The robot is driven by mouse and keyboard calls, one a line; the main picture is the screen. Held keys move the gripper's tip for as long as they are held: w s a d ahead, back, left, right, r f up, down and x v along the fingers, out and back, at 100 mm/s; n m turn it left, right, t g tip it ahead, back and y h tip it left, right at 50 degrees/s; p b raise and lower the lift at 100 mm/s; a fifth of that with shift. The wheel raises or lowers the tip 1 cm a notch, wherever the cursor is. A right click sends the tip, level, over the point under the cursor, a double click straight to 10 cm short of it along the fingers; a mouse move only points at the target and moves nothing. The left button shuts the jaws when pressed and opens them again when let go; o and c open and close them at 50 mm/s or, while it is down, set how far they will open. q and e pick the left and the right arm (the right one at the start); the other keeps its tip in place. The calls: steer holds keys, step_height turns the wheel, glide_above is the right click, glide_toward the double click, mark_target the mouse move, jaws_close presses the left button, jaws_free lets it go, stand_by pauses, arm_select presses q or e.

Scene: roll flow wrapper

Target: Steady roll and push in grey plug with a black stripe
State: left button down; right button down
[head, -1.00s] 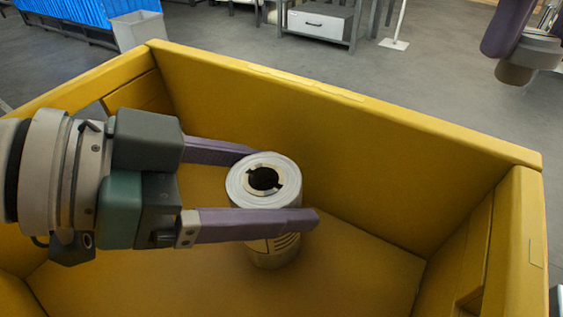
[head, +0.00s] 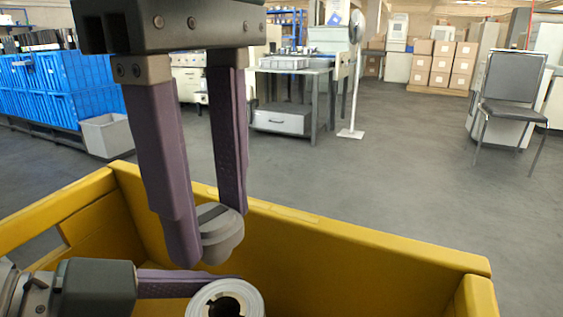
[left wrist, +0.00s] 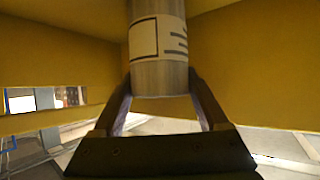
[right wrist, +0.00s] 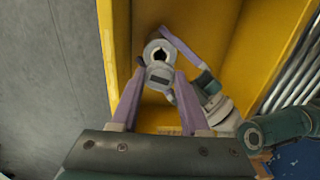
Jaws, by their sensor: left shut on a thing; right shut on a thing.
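The roll (head: 250,294) is a pale cylinder with a dark hole in its top, upright in the yellow bin and cut off by the head view's lower edge. My left gripper (left wrist: 160,86) is shut around its side; the left wrist view shows the roll (left wrist: 158,48) with a printed label. My right gripper (head: 208,238) points down, shut on the grey plug (head: 222,236). The plug is above the roll's top, apart from it in the head view. In the right wrist view the plug (right wrist: 160,75) shows a dark stripe, and the roll's hole (right wrist: 160,53) appears just beyond it.
The yellow bin's walls (head: 345,248) surround the roll and my left gripper. Beyond it are blue crates (head: 80,92), a grey bin (head: 107,135), a workbench (head: 292,95), a fan (head: 355,60) and a chair (head: 513,88). The floor between is clear.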

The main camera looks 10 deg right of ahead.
mark_target(218, 257)
steer(key=shift+f, duration=2.35)
steer(key=shift+f, duration=1)
steer(key=shift+c, duration=1.6)
jaws_free()
step_height(218, 257, up, 12)
steer(key=shift+r, duration=0.1)
arm_select(q)
jaws_free()
